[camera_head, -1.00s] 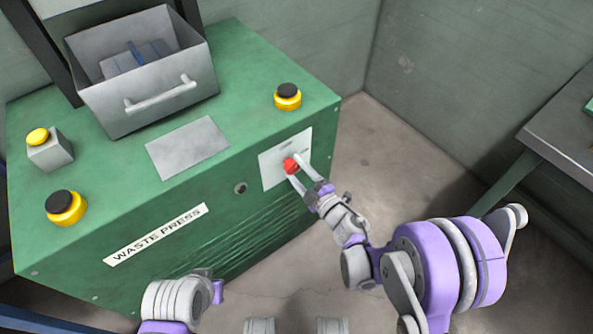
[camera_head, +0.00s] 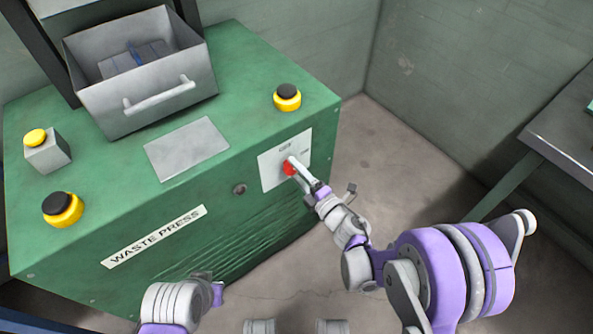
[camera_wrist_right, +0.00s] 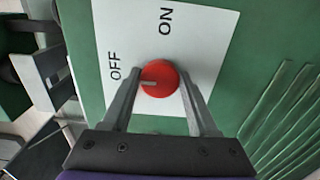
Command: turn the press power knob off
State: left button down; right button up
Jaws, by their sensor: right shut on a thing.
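The red press power knob (camera_head: 288,168) is on a white plate (camera_head: 273,173) on the front of the green press. In the right wrist view the knob (camera_wrist_right: 163,72) carries a grey pointer mark that points left, toward the OFF label (camera_wrist_right: 114,73). The ON label (camera_wrist_right: 166,20) is above the knob. My right gripper (camera_head: 296,167) is at the knob, its fingers on either side of it in the wrist view (camera_wrist_right: 160,82), shut on it. Part of my left arm shows at the bottom left; its gripper fingers do not show.
The green press (camera_head: 230,120) bears a grey open bin (camera_head: 145,105) with a handle, a box with a yellow button (camera_head: 47,151) and two black-and-yellow buttons (camera_head: 287,97) (camera_head: 62,209). A dark table (camera_head: 560,140) stands at right. Floor is clear between.

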dwell(0.3)
jog(key=o, duration=1.4)
jog(key=shift+c, duration=0.2)
jog(key=shift+s+d, duration=0.1)
jog(key=v, duration=1)
jog(key=shift+s+d+p, duration=0.15)
jog(key=shift+s+p, duration=0.1)
jog(key=shift+p, duration=0.2)
